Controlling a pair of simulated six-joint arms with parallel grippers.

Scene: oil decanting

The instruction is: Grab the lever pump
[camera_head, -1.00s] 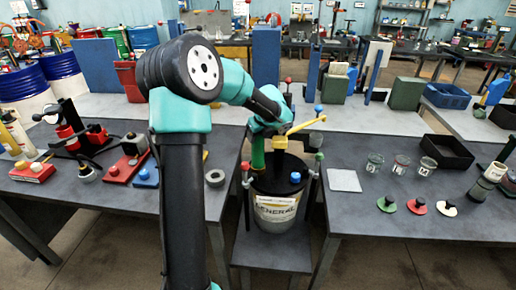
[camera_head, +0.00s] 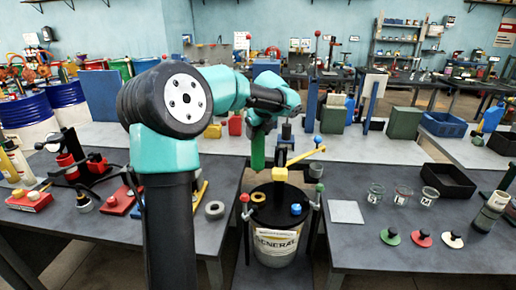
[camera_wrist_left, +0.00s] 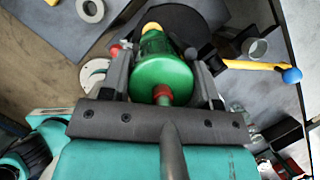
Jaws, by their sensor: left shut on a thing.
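A drum (camera_head: 276,244) with a "GENERAL" label and a dark lid stands between two tables. On the lid, a yellow block (camera_head: 279,174) carries a yellow lever (camera_head: 300,157) with a blue knob, probably the lever pump; no gripper touches it. My left gripper (camera_head: 258,132) is shut on a green cylinder (camera_head: 257,154) and holds it upright above the lid, left of the lever. The wrist view shows the green cylinder (camera_wrist_left: 160,72) between both fingers, its yellow tip away from the palm. My right gripper is not in view.
A yellow ring (camera_head: 258,197) and a blue cap (camera_head: 296,209) sit on the lid. Thin rods with red and green knobs flank the drum. Several glass jars (camera_head: 402,196) stand on the right table. A grey plate (camera_head: 346,212) lies near its left edge.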

